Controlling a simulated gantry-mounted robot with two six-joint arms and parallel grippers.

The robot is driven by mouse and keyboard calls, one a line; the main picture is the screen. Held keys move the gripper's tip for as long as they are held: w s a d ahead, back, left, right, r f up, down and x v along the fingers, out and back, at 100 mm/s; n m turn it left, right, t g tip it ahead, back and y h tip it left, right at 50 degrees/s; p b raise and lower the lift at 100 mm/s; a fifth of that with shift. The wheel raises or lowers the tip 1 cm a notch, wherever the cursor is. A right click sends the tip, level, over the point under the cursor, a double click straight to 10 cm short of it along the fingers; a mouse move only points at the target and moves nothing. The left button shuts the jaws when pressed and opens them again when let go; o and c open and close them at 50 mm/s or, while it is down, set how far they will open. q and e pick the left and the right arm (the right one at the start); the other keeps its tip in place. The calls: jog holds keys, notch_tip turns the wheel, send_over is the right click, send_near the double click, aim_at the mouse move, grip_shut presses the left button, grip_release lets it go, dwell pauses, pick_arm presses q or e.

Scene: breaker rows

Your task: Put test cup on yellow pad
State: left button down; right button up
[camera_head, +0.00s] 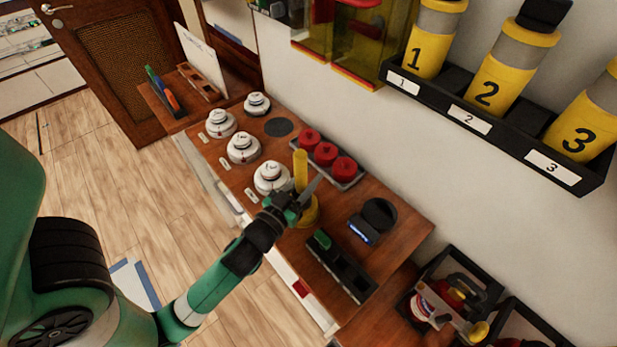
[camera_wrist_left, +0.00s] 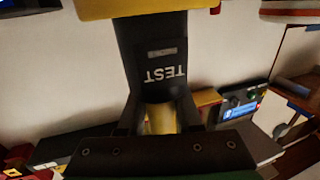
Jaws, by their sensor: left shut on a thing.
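My left gripper (camera_head: 290,203) is shut on the test cup, over the workbench. The cup's yellow handle (camera_head: 300,170) stands upright above the fingers. In the left wrist view, the cup's dark body (camera_wrist_left: 155,50) shows the word TEST upside down, and the fingers (camera_wrist_left: 158,118) close around a yellow part. A yellow round form (camera_head: 311,214) shows just below and right of the gripper. A yellow edge (camera_wrist_left: 145,8) shows at the top of the wrist view. I cannot tell whether these are the pad or the cup's rim. The gripper hides much of the cup. My right gripper is not in view.
White round detectors (camera_head: 243,148) stand left of the cup. A tray with red caps (camera_head: 327,155) lies behind it. A black device with a blue screen (camera_head: 372,220) and a black holder with a green item (camera_head: 340,265) stand to the right and front.

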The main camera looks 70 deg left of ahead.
pick_arm(q)
jog(key=c, duration=0.6)
grip_release()
jog(key=shift+f, duration=0.1)
jog(key=shift+r, duration=0.25)
jog(key=b+v, duration=0.1)
jog(key=v, duration=0.1)
jog(key=b+v, duration=0.1)
jog(key=v, duration=0.1)
jog(key=f+b+v, duration=0.1)
jog(key=v, duration=0.2)
jog(key=shift+d, duration=0.15)
jog(key=p, duration=0.2)
send_near(299, 193)
jog(key=shift+w+a+r, duration=0.3)
jog(key=shift+w+a, duration=0.5)
jog(key=shift+w, duration=0.1)
